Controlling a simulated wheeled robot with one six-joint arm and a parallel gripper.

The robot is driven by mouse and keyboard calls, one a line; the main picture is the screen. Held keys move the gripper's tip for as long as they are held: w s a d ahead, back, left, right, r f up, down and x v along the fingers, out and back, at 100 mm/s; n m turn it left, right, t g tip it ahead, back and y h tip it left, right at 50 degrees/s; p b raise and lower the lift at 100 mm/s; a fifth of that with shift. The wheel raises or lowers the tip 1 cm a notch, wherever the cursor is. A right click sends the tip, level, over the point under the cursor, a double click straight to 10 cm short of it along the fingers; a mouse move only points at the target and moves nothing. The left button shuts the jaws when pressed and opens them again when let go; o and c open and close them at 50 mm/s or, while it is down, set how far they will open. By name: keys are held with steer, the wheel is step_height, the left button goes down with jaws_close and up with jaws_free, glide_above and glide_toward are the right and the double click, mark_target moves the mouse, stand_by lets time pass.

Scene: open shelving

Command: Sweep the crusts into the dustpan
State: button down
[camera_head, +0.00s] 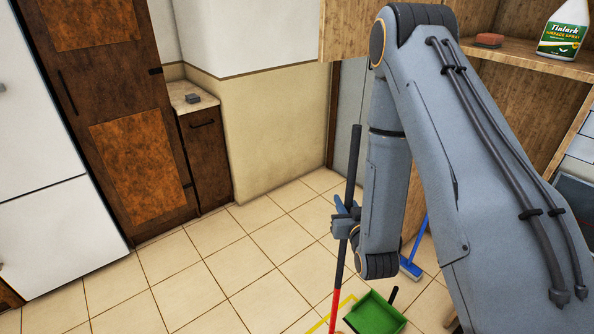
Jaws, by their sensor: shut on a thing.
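My gripper (345,218) is shut on a long black-and-red handle (350,170) and holds it nearly upright, slightly tilted. The red lower part (334,308) of the handle runs out of the bottom of the picture, so its lower end is hidden. A green dustpan (374,317) with a black handle lies on the tiled floor at the bottom, just right of the held handle and apart from it as seen here. I cannot make out any crusts for certain.
A blue broom (411,267) stands behind my arm. Open wooden shelving (480,62) on the right holds a spray bottle (564,30) and a reddish sponge-like block (489,40). Tiled floor at left is clear.

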steer(key=shift+w+a+f+n+g+y+b, duration=0.6)
steer(key=shift+w+a+n+g+y+b, duration=1.8)
steer(key=shift+w+a+n+y+b, duration=4.1)
steer(key=shift+w+a+f+m+h, duration=0.75)
steer(key=shift+w+f+m+h, duration=0.65)
steer(key=shift+w+f+m, duration=1.1)
steer(key=shift+s+d+p, duration=0.85)
steer(key=shift+s+d, duration=1.25)
steer(key=shift+s, duration=0.95)
steer(key=shift+w+r+p, duration=0.15)
steer(key=shift+r+p, duration=0.6)
steer(key=shift+r, duration=0.6)
steer(key=shift+w+r+p, duration=0.15)
steer(key=shift+r+p, duration=0.6)
steer(key=shift+r, duration=0.6)
steer(key=shift+a, duration=0.15)
